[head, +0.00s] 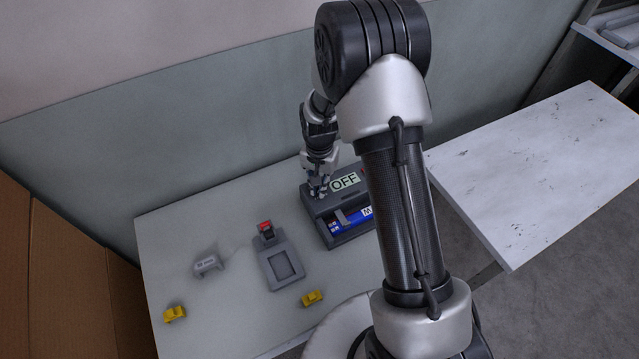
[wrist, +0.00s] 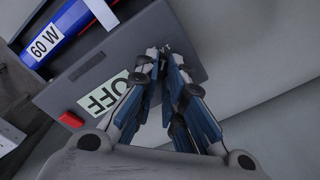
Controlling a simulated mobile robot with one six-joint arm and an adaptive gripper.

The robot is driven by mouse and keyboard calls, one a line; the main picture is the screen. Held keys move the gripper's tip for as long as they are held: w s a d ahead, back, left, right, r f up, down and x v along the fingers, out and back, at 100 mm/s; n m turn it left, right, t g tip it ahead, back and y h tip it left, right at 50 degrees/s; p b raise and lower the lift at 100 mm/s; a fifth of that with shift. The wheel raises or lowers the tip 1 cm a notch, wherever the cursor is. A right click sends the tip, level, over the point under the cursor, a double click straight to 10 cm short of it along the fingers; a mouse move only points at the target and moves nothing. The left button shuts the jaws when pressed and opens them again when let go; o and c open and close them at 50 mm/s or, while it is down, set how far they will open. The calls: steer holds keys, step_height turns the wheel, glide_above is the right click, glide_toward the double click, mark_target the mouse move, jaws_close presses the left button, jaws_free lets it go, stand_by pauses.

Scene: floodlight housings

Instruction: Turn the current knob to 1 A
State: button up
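A dark grey bench unit (head: 345,238) stands on the pale table, with a light display reading OFF (head: 345,182). In the wrist view the OFF display (wrist: 104,92) and a red block or button (wrist: 71,120) are on its panel. My gripper (head: 319,193) is over the left end of this panel. In the wrist view the fingertips of my gripper (wrist: 163,52) come close together at the panel beside the display. I cannot make out the current knob; the fingers cover that spot, so whether it is between them is hidden.
A blue part labelled 60 W (wrist: 58,31) lies in the unit's front recess. Left of the unit are a grey fixture with a red top (head: 282,264), a small grey block (head: 207,264) and two yellow pieces (head: 175,315) (head: 313,298). A bare white table (head: 540,170) is at right.

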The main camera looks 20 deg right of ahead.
steer(key=o, duration=0.4)
steer(key=shift+c, duration=0.2)
step_height(320, 180, up, 12)
stand_by(0.4)
stand_by(0.3)
